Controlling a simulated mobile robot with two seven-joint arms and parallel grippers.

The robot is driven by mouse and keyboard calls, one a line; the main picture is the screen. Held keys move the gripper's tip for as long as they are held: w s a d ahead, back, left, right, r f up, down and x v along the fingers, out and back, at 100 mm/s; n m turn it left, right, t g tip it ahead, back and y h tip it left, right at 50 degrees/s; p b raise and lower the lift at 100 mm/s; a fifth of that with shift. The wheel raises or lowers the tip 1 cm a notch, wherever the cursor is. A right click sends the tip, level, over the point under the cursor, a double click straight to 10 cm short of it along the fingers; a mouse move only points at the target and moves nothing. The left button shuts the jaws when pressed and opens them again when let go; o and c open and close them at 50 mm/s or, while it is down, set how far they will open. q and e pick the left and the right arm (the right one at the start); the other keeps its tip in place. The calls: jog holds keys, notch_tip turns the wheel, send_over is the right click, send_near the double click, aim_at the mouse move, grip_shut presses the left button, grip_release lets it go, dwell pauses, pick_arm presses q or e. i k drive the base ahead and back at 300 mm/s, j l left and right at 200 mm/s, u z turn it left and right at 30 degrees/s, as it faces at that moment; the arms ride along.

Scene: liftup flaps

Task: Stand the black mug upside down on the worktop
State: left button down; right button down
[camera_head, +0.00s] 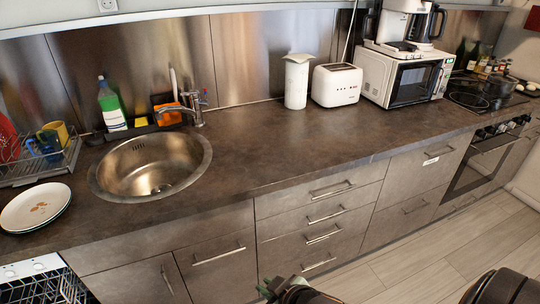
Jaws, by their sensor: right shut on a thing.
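My right gripper (276,288) shows at the bottom edge, low in front of the drawers. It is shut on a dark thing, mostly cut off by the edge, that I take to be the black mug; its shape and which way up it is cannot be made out. No black mug shows elsewhere. The brown stone-like worktop (300,142) lies beyond and above the gripper, apart from it. My left gripper is not in view.
A round sink (125,172) is at left, with a dish rack (68,160) and stacked plates (36,205) beside it. A paper roll (297,82), toaster (336,85) and microwave (412,80) stand along the back. The worktop between sink and hob (488,97) is clear in front.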

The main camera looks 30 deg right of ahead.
aim_at(268, 156)
jog(key=i+l, duration=0.2)
jog(key=l, duration=0.2)
jog(key=i+l, duration=0.15)
jog(key=l, duration=0.2)
jog(key=i+l+u, duration=0.1)
jog(key=l, duration=0.3)
jog(key=i+l, duration=0.25)
jog(key=l+u, duration=0.05)
jog(key=l, duration=0.05)
